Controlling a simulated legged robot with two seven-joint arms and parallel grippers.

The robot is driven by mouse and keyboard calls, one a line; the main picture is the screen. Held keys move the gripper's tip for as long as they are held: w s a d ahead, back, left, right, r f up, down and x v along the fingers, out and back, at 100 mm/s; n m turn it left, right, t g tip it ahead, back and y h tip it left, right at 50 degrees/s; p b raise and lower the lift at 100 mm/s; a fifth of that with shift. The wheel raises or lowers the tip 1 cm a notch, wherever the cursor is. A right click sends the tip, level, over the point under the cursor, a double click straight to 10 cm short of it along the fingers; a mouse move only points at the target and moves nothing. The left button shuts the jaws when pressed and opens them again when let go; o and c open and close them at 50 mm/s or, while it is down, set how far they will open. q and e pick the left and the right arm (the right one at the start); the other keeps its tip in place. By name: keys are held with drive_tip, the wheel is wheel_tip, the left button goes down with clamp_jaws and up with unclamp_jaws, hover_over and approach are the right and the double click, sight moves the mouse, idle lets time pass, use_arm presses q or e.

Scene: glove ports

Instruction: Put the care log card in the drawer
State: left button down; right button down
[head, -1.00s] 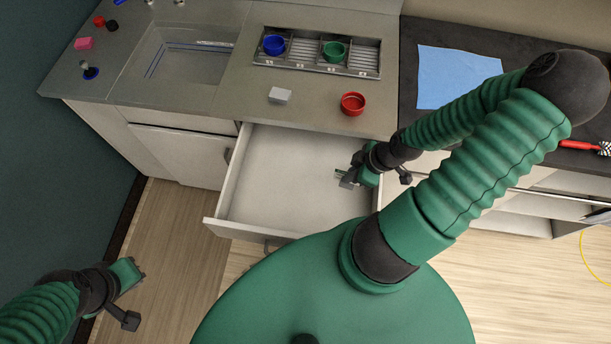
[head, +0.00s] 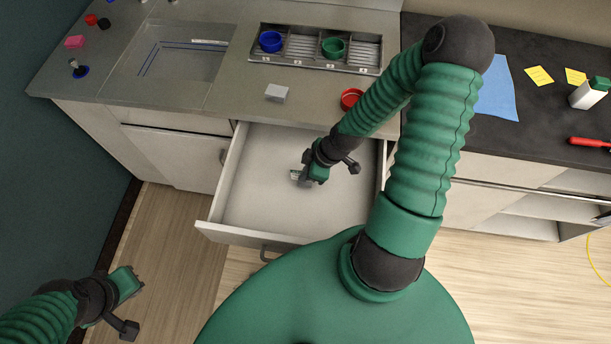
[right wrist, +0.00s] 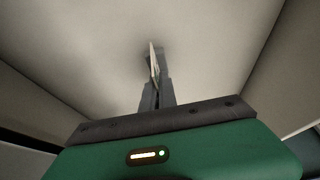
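The open drawer (head: 240,200) stands pulled out under the counter, its pale floor bare around my gripper. My right gripper (head: 301,179) is over the inside of the drawer, pointing down. The care log card (head: 295,174) shows as a small light piece at its fingertips. In the right wrist view the fingers (right wrist: 155,90) are closed on the thin card (right wrist: 153,60), seen edge-on, with the drawer floor beyond. I cannot tell whether the card touches the floor. My left gripper (head: 138,281) is empty at lower left, away from the drawer; its finger gap is unclear.
On the counter are a grey-white block (head: 276,93), a red bowl (head: 351,98) and a rack (head: 291,62) with a blue cup (head: 270,41) and a green cup (head: 333,47). Drawer walls surround my right gripper.

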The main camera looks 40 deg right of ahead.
drive_tip(key=shift+a+f, duration=0.15)
drive_tip(key=shift+f, duration=0.55)
drive_tip(key=shift+a+r, duration=0.1)
drive_tip(key=c, duration=1.7)
unclamp_jaws()
